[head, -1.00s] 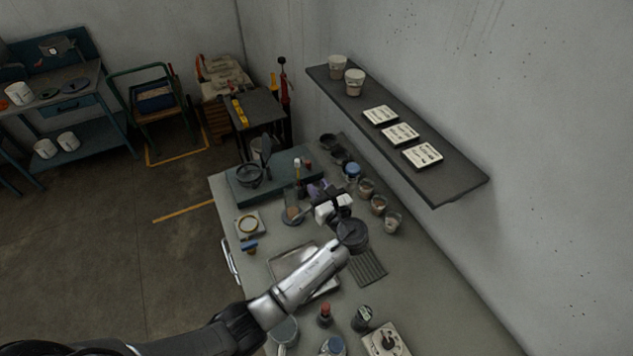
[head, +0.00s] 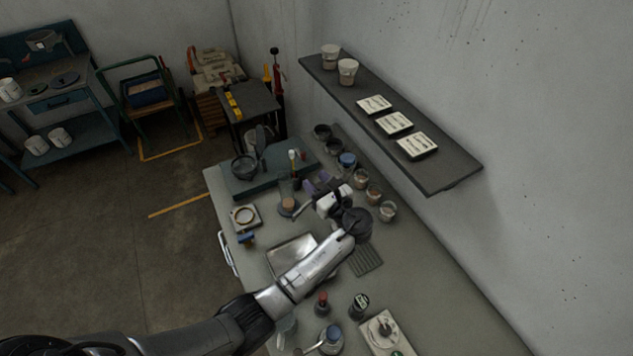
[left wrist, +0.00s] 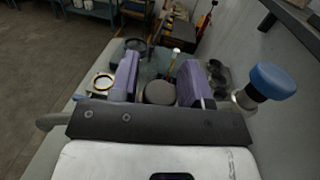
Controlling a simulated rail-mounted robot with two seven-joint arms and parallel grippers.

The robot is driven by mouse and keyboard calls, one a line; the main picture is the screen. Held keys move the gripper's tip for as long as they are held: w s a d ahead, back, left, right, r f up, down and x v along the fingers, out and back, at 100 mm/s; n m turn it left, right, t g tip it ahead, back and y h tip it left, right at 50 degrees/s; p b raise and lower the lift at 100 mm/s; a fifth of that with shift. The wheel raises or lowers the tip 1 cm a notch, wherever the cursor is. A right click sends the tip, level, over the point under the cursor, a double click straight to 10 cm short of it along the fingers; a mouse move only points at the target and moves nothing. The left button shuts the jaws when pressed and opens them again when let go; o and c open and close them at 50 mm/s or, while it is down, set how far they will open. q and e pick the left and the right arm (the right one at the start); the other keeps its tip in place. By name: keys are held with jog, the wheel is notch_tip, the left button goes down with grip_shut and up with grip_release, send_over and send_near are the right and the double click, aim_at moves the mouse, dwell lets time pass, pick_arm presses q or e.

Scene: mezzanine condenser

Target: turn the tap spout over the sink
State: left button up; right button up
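The sink (head: 291,252) is a shallow metal basin in the bench top, left of my left forearm, which covers its right part. A thin grey bar (head: 301,210), which looks like the tap spout, sticks out left of my left gripper, above the sink's far edge. A similar bar (left wrist: 50,121) shows at the left of the left wrist view. The tap's base is hidden. My left gripper (head: 322,185) is open, with its purple fingers apart; in the left wrist view (left wrist: 158,82) nothing is clearly held between them. My right gripper is out of view.
A ribbed drain mat (head: 366,260) lies right of the sink. A wall shelf (head: 440,178) overhangs on the right.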

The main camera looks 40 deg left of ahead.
pick_arm(q)
jog(key=shift+o, duration=1)
jog(key=shift+d, duration=0.2)
jog(key=b+v, duration=0.3)
jog(key=v, duration=1)
jog(key=shift+d, duration=0.25)
